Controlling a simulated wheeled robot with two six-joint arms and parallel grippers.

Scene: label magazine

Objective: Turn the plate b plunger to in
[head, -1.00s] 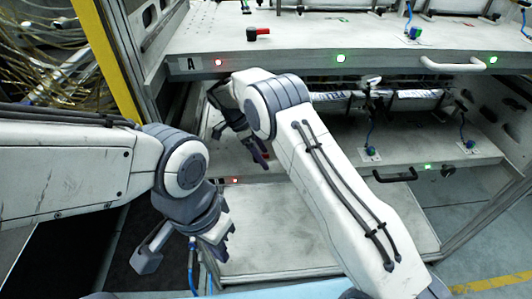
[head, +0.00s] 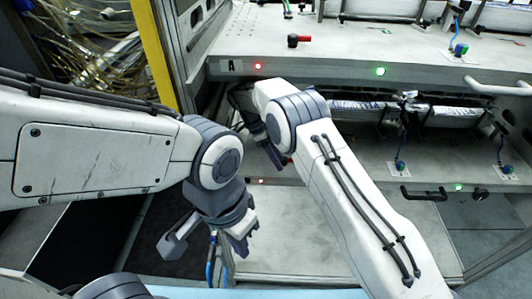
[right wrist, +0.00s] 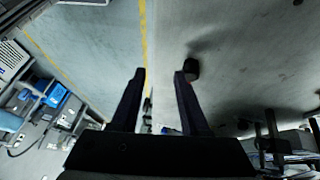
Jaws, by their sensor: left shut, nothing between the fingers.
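Plate b is the lower pull-out plate (head: 440,165), below the plate marked A (head: 340,60). In the right wrist view a black round knob (right wrist: 191,68) stands out from a grey surface; it may be the plate b plunger, but I cannot tell its setting. My right gripper (right wrist: 158,73) is open and empty, with the knob just beside its right fingertip. In the head view the right gripper (head: 274,155) is at the left of the lower plate, partly hidden by my arm. My left gripper (head: 240,244) is shut and empty, in front of the rack at lower left.
Plate A has a black-and-red lever (head: 300,41) on top and a handle (head: 500,88). The lower plate has a black handle (head: 408,193) and a black front knob (head: 480,194). Red and green lights mark both front edges. A yellow post (head: 157,55) stands left.

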